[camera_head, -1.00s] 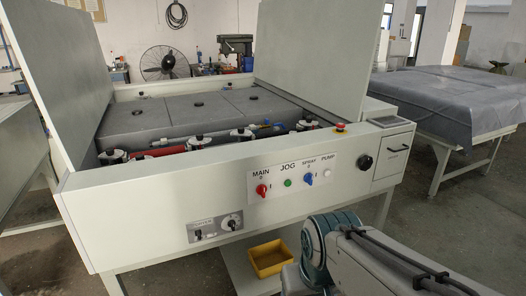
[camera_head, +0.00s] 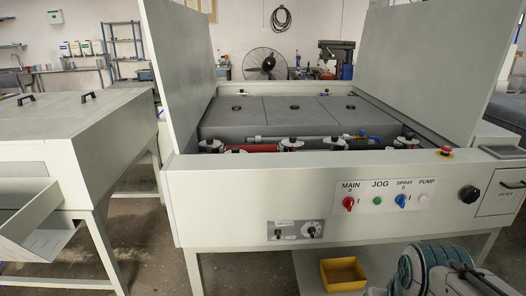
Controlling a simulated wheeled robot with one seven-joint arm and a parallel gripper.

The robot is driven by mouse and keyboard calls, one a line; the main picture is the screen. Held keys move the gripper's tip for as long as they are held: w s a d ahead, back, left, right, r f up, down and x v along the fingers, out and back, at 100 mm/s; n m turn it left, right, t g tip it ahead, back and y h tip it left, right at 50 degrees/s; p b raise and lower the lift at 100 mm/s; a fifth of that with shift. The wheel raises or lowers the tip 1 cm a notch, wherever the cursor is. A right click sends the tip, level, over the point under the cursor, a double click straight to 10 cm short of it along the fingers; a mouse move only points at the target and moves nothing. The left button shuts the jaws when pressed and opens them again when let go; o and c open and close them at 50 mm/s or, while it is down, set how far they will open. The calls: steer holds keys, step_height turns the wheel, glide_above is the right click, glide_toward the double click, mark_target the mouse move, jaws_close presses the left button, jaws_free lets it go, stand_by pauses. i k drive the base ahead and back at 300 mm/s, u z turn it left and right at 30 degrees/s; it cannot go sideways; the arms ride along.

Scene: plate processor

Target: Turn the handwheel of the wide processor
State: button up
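The wide processor (camera_head: 225,205) is a pale grey machine with its large lid panels raised, in the middle and right of the head view. A round black knob (camera_head: 469,194), which looks like its handwheel, sits on the right of the front face, left of a small drawer. My arm shows only as a blue-ringed joint and grey links at the lower right, below and in front of the knob. My gripper is outside the view, so its opening and any contact are hidden.
The front panel carries a red switch (camera_head: 348,203), a blue switch (camera_head: 401,201) and a green button (camera_head: 377,200). A red emergency button (camera_head: 445,153) sits on the top edge. A yellow bin (camera_head: 343,274) stands underneath. Another machine (camera_head: 75,140) stands at left, with a narrow floor gap between.

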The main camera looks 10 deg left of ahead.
mark_target(469, 195)
steer(key=z, duration=1.5)
steer(key=i, duration=0.9)
steer(key=u, duration=0.75)
